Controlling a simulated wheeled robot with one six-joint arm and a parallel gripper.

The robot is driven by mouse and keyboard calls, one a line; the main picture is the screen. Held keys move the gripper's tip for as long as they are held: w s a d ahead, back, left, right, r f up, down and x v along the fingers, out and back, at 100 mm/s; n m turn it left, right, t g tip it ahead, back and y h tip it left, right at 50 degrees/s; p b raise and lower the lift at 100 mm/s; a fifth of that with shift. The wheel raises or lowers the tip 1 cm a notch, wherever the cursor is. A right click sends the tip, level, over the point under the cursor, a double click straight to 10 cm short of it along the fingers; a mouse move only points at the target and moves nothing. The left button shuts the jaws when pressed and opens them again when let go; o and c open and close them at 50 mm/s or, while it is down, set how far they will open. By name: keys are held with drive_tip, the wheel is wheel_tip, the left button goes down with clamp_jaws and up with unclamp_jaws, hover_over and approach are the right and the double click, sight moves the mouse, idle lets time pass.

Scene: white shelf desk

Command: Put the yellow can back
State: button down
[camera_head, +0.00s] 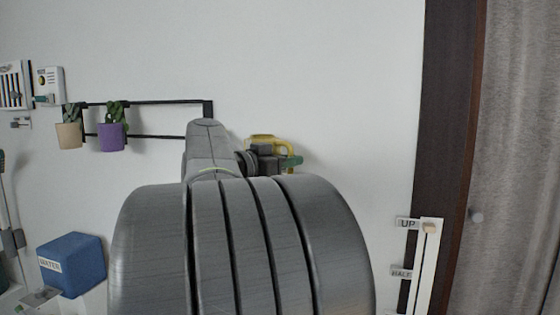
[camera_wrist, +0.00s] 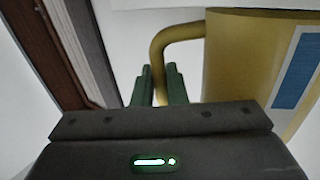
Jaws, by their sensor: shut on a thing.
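The yellow can (camera_wrist: 235,60) fills the right of the wrist view, with a curved handle on its left side and a blue and white label at its right. My gripper (camera_wrist: 160,84) has green fingers shut on the can's handle. In the head view a small part of the yellow can (camera_head: 260,139) shows behind my gripper (camera_head: 291,162), in front of the white wall. My arm hides much of the centre of that view, and most of the can is hidden there.
A black wall rail (camera_head: 160,102) holds a beige pot (camera_head: 69,136) and a purple pot (camera_head: 112,138) with plants. A blue box (camera_head: 80,265) marked WATER stands at lower left. A white slider panel (camera_head: 428,270) with UP and HALF labels is at right, near a dark frame (camera_head: 450,120) and grey curtain (camera_head: 525,150).

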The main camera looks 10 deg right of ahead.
drive_tip(key=c, duration=1.5)
unclamp_jaws()
drive_tip(key=shift+f, duration=0.1)
drive_tip(key=shift+o, duration=0.2)
drive_tip(key=b+v, duration=0.3)
drive_tip(key=v, duration=0.9)
